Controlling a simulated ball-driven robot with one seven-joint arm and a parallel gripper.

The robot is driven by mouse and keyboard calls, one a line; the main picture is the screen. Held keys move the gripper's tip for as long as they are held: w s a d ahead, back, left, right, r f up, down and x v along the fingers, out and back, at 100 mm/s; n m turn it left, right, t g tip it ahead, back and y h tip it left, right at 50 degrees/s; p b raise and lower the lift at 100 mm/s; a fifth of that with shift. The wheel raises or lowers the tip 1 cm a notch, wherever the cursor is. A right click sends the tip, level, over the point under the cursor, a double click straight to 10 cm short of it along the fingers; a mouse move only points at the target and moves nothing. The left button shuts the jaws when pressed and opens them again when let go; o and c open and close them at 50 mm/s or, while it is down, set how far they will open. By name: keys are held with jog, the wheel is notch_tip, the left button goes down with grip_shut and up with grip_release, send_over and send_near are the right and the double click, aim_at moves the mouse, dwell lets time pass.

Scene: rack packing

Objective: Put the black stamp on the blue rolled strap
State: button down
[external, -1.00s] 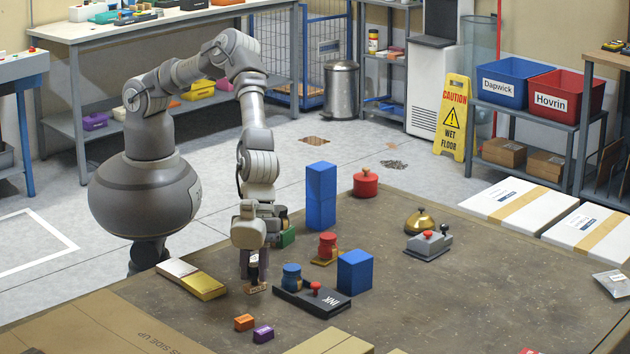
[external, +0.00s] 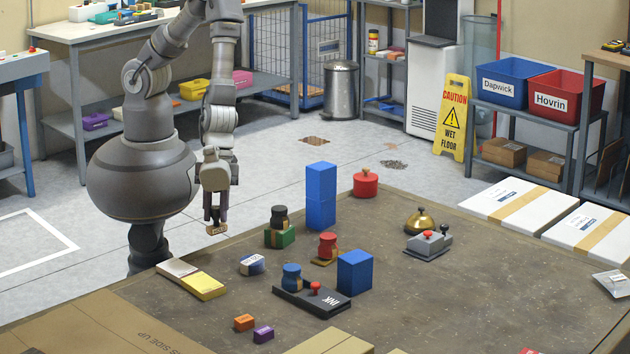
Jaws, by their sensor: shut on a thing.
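My gripper (external: 216,219) is shut on a small stamp with a tan base (external: 217,230). Its handle looks dark but is mostly hidden between the fingers. My gripper holds it raised at the table's left edge, left of the blue rolled strap. The blue rolled strap (external: 252,264), with a pale label or end, lies on the table with nothing on it. Another black-handled stamp (external: 279,218) sits on a green block (external: 280,238), right of my gripper.
A red stamp (external: 327,246) and blue blocks (external: 355,272) stand to the right. The table's right middle is mostly clear.

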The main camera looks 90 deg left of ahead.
jog(key=s+a+r, duration=0.1)
jog(key=a+r, duration=0.1)
jog(key=a, duration=0.3)
jog(key=n+b, duration=0.1)
jog(key=b, duration=0.1)
send_over(252, 260)
jog(key=shift+s+a+f, duration=0.15)
jog(key=shift+s+f, duration=0.05)
jog(key=shift+f, duration=0.8)
jog(key=shift+w+d+f, duration=0.2)
jog(key=shift+w+d, duration=0.05)
notch_tip(252, 260, down, 3)
jog(key=shift+f+b, duration=0.15)
jog(key=shift+b, duration=0.85)
jog(key=c, duration=0.8)
grip_release()
jog(key=shift+c, duration=0.2)
